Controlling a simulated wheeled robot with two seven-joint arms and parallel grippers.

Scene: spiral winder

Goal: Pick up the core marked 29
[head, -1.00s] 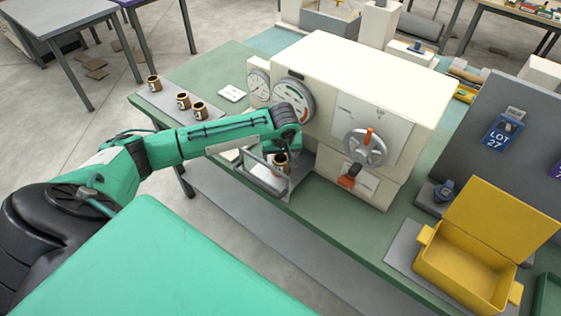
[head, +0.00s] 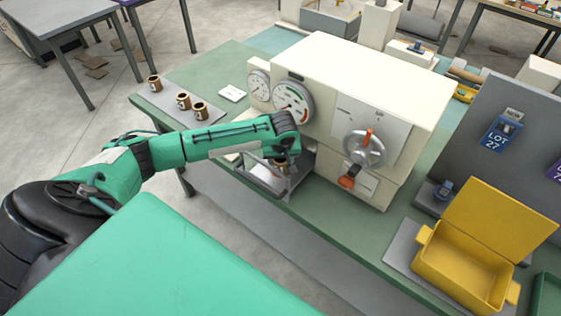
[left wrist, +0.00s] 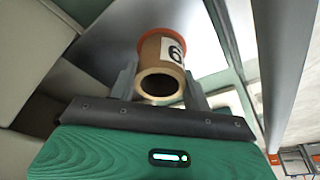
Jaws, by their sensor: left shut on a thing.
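My left gripper (head: 281,156) is over the grey tray (head: 262,182) at the front of the cream machine. In the left wrist view (left wrist: 160,90), its two fingers are shut on a brown cardboard core (left wrist: 153,52) with an orange far rim. The core's white label shows one digit, a 6 or an upside-down 9; the rest is turned out of sight. In the head view the held core is mostly hidden by the gripper. My right gripper is not in view.
Three more brown cores (head: 183,100) stand on a grey strip at the table's left. The cream machine (head: 345,85) has gauges, a handwheel (head: 364,149) and a red-orange knob. An open yellow box (head: 470,263) and a LOT 27 tag (head: 500,135) are at the right.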

